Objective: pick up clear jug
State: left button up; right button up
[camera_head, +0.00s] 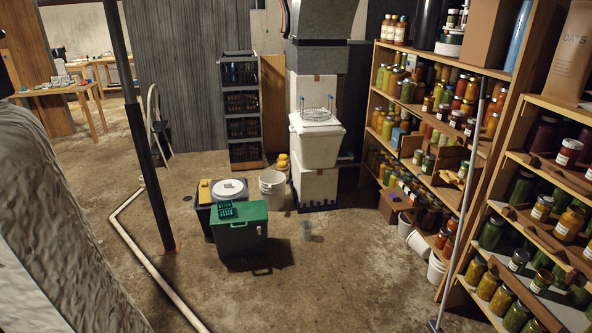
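A small clear, greyish jug or cup (307,230) stands upright on the concrete floor, just right of the green-lidded bin. It is small in this view, so a handle or contents cannot be made out. Neither of my grippers shows in the head view.
A green-lidded bin (240,233) and white buckets (272,190) stand left of the jug. White stacked tubs (316,150) stand behind it. Shelves of jars (440,180) line the right, with a leaning pole (468,190). A white pipe (155,267) crosses the left floor. The front floor is clear.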

aim_at(306, 230)
jog(key=i+l+z, duration=0.1)
jog(key=i+z, duration=0.4)
jog(key=i, duration=1.85)
jog(key=i+l+u, duration=0.1)
jog(key=i+u, duration=0.2)
jog(key=i, duration=0.25)
jog(key=i+l+u, duration=0.2)
jog(key=i+u, duration=0.15)
jog(key=i, duration=0.15)
jog(key=i+l+u, duration=0.3)
jog(key=i, duration=0.2)
jog(key=i+l+u, duration=0.5)
jog(key=u, duration=0.2)
jog(key=i+l+u, duration=0.15)
jog(key=l+u, duration=0.2)
jog(key=i+l+u, duration=0.15)
jog(key=l+u, duration=0.2)
jog(key=l, duration=0.2)
